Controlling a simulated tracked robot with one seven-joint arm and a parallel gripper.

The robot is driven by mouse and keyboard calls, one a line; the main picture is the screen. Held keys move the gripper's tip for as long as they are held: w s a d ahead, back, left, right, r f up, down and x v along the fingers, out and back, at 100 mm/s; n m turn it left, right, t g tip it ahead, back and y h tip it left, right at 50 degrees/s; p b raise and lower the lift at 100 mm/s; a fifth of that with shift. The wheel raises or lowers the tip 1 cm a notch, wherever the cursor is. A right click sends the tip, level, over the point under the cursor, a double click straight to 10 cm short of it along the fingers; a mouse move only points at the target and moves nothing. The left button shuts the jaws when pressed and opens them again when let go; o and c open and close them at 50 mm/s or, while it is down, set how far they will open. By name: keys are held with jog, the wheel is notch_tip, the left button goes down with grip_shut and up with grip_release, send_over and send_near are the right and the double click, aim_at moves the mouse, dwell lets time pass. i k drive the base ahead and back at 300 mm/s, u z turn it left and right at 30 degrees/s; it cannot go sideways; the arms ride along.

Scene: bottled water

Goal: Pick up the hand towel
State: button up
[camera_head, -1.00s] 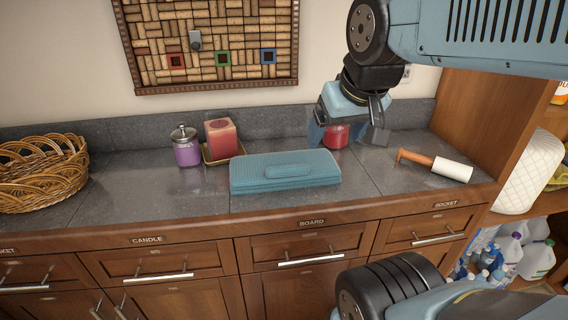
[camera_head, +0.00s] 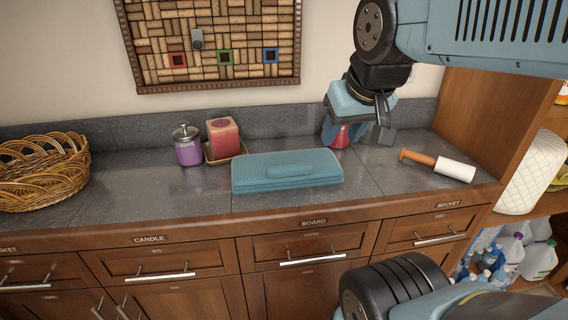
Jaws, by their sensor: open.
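A folded blue-teal hand towel (camera_head: 287,171) lies flat on the grey countertop (camera_head: 140,205), near its front edge in the middle. My gripper (camera_head: 352,136) hangs over the back of the counter, to the right of and behind the towel. It is open and apart from the towel. A small red object (camera_head: 341,136) shows by its fingers, partly hidden by them; I cannot tell whether they touch it.
A wicker basket (camera_head: 42,172) stands at the left. A purple jar (camera_head: 187,146) and a red candle (camera_head: 223,138) on a tray stand behind the towel. A lint roller (camera_head: 438,165) lies at the right. The counter in front of the jar is clear.

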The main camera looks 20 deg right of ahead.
aim_at(254, 173)
jog(key=u, duration=1.1)
jog(key=i, duration=0.1)
jog(key=z, duration=2.8)
jog(key=k, duration=1.85)
jog(key=u, duration=0.9)
jog(key=i, duration=1)
jog(key=z, duration=0.05)
